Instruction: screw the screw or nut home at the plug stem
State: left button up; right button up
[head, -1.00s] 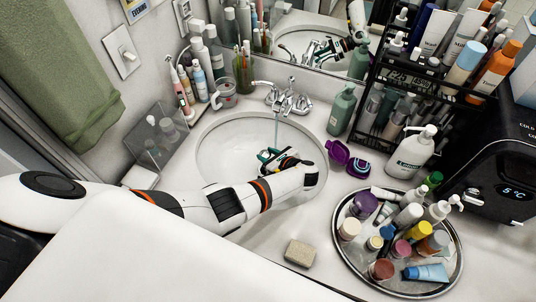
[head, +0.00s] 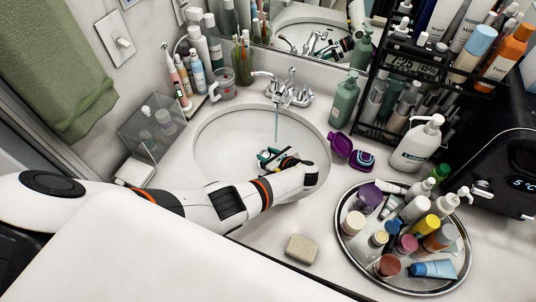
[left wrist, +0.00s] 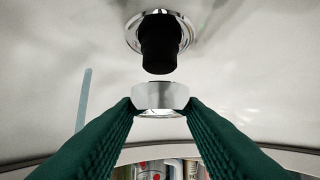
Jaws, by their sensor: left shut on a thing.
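In the left wrist view, my left gripper (left wrist: 160,106) has its green ribbed fingers shut on a silver ring-shaped nut (left wrist: 160,94). The black plug stem (left wrist: 158,48) sticks out of a chrome drain collar (left wrist: 133,36) in the pale basin. The nut is in line with the stem's free end, with a narrow gap showing between them. In the head view, my left gripper (head: 272,158) is over the right part of the sink basin (head: 222,155). The nut and stem cannot be made out there. My right gripper is not in view.
The faucet (head: 290,92) stands behind the basin, with a thin stream of water (head: 277,125) falling from it. A purple open container (head: 340,145), a lotion bottle (head: 415,146) and a crowded round tray (head: 345,255) stand right. A beige block (head: 301,249) lies in front.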

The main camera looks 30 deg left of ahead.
pick_arm(q)
jog(key=shift+f+b, duration=1.2)
jog(key=shift+f, duration=0.15)
dwell(0.6)
